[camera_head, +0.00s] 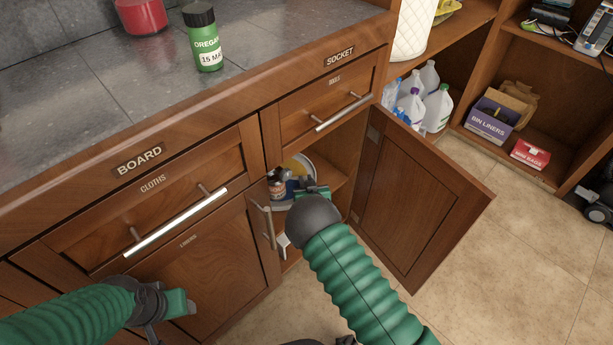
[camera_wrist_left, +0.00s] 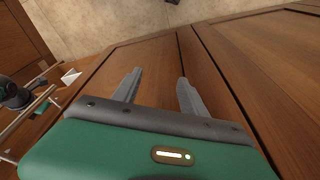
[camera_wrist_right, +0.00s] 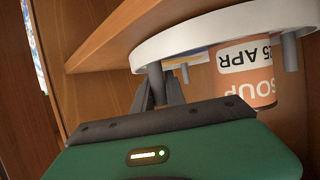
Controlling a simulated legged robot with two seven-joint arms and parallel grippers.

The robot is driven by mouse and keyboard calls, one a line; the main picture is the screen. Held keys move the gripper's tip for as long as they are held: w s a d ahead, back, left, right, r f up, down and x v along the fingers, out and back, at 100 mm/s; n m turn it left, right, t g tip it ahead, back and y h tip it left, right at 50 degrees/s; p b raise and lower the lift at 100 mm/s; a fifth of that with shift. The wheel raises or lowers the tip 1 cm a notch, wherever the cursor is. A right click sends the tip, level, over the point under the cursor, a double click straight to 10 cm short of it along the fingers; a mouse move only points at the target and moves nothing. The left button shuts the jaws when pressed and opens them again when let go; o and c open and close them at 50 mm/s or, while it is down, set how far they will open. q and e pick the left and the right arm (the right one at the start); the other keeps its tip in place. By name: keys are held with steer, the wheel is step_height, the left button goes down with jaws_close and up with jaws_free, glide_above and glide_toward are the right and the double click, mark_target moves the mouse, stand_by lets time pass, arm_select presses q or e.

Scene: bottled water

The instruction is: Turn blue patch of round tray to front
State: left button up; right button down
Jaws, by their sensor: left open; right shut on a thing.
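The round tray (camera_head: 309,161) is inside the open cupboard, with a pale rim and partly hidden by my right gripper. In the right wrist view its white rim (camera_wrist_right: 220,30) shows with grey pegs. My right gripper (camera_head: 312,190) reaches into the cupboard; in the right wrist view its fingers (camera_wrist_right: 160,92) are shut on a grey peg (camera_wrist_right: 155,78) at the tray's edge. An orange soup can (camera_wrist_right: 247,75) stands on the tray, upside down in this view. I cannot clearly make out the blue patch. My left gripper (camera_wrist_left: 159,80) is open and empty, outside the cupboard near the lower cabinet front.
The cupboard door (camera_head: 425,195) stands open to the right of my right arm. A handled door (camera_head: 267,225) is to its left. A drawer handle (camera_head: 178,222) sticks out above my left gripper. An oregano jar (camera_head: 205,45) stands on the counter.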

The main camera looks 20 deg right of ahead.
steer(key=shift+s+d+f, duration=0.2)
steer(key=shift+s+d, duration=0.15)
steer(key=shift+s, duration=0.35)
steer(key=shift+a+f, duration=0.1)
steer(key=shift+f, duration=0.05)
stand_by(0.7)
steer(key=c, duration=1.4)
jaws_free()
steer(key=shift+o, duration=0.2)
steer(key=shift+a, duration=0.15)
steer(key=shift+r, duration=0.2)
